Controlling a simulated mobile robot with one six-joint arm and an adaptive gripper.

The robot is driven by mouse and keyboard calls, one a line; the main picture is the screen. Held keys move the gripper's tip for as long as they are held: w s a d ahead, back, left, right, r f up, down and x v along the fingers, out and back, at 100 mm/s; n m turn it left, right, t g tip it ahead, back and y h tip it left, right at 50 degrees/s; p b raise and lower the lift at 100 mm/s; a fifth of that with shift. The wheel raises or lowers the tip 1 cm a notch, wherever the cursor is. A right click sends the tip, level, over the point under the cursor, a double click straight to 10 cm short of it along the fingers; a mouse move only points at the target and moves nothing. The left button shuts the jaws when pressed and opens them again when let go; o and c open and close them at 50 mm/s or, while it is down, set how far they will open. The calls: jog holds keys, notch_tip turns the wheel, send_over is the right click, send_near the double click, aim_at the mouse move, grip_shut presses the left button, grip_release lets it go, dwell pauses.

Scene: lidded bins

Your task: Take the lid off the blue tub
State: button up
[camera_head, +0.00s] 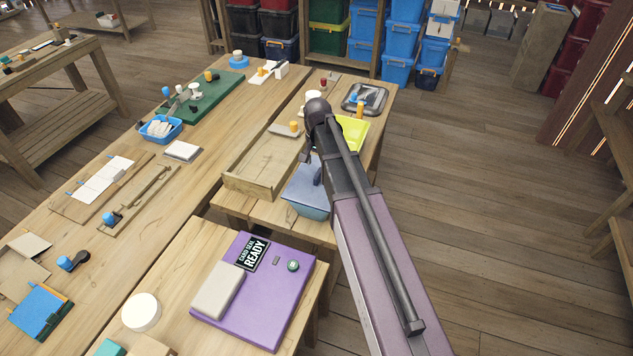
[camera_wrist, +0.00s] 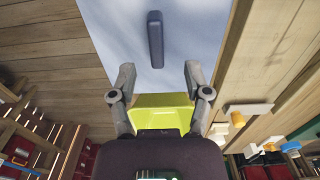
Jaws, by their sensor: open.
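The blue tub (camera_head: 311,210) stands near the right edge of the workbench in the head view, partly behind my arm. Its flat, paler blue lid (camera_head: 302,187) lies on top. In the wrist view the lid (camera_wrist: 195,25) fills the top middle, with a dark blue bar handle (camera_wrist: 155,40) upright in the picture. My gripper (camera_wrist: 158,68) is open and empty, its two grey fingers apart to the left and right of the handle's line. The handle shows just beyond the fingertips. My arm hides most of the gripper in the head view.
A shallow wooden tray (camera_head: 262,190) stands close left of the tub. A yellow-green container (camera_head: 358,132) lies behind it, partly hidden by my arm. A purple panel (camera_head: 290,310) with a black label is in front. The floor on the right is clear.

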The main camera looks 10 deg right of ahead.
aim_at(318, 173)
jog(key=shift+d+f+b, duration=0.15)
jog(key=shift+f+b, duration=2.3)
jog(key=shift+f, duration=0.15)
grip_shut()
